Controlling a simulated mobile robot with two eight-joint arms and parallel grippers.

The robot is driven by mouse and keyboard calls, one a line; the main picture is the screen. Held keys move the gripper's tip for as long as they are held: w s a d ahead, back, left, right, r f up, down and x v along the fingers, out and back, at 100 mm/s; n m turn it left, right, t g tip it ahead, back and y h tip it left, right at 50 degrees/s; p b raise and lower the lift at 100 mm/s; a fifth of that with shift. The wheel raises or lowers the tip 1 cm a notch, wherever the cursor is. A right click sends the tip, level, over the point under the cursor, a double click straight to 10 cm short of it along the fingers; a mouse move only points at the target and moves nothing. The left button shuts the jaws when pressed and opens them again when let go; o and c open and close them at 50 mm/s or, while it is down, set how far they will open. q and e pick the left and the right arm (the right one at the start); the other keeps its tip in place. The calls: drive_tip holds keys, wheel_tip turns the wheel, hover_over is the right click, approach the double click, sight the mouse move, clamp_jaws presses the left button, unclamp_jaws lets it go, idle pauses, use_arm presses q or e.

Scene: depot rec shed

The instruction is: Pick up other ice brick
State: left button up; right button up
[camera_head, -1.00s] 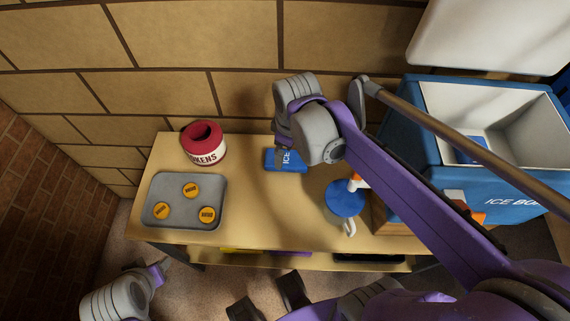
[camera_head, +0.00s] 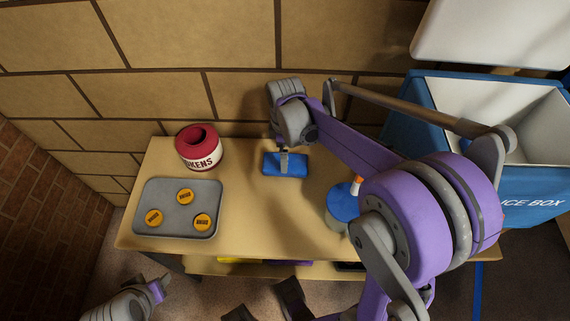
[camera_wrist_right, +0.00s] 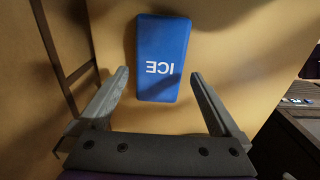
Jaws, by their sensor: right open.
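A blue ice brick (camera_head: 285,168) lies flat on the wooden table near the wall. In the right wrist view the brick (camera_wrist_right: 163,50) shows white "ICE" lettering and lies ahead of and partly between my fingers. My right gripper (camera_head: 283,152) is over the brick, pointing down; its open fingers show in the wrist view (camera_wrist_right: 160,76), with nothing held. I cannot tell the exact height gap. My left gripper (camera_head: 160,288) is low at the left, off the table's front edge; its jaw state is unclear. The blue ice box (camera_head: 535,190) stands open at the right, its inside partly hidden by my arm.
A grey tray (camera_head: 178,226) with yellow tokens lies at the table's left. A red and white token pot (camera_head: 199,149) stands behind it. A blue round-topped container (camera_head: 341,203) stands right of the brick, partly behind my arm. The wooden table (camera_head: 255,215) is clear in front of the brick.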

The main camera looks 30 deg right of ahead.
wheel_tip(320, 180, down, 4)
drive_tip(key=shift+r, duration=0.2)
drive_tip(key=shift+c, duration=0.2)
drive_tip(key=c, duration=1.4)
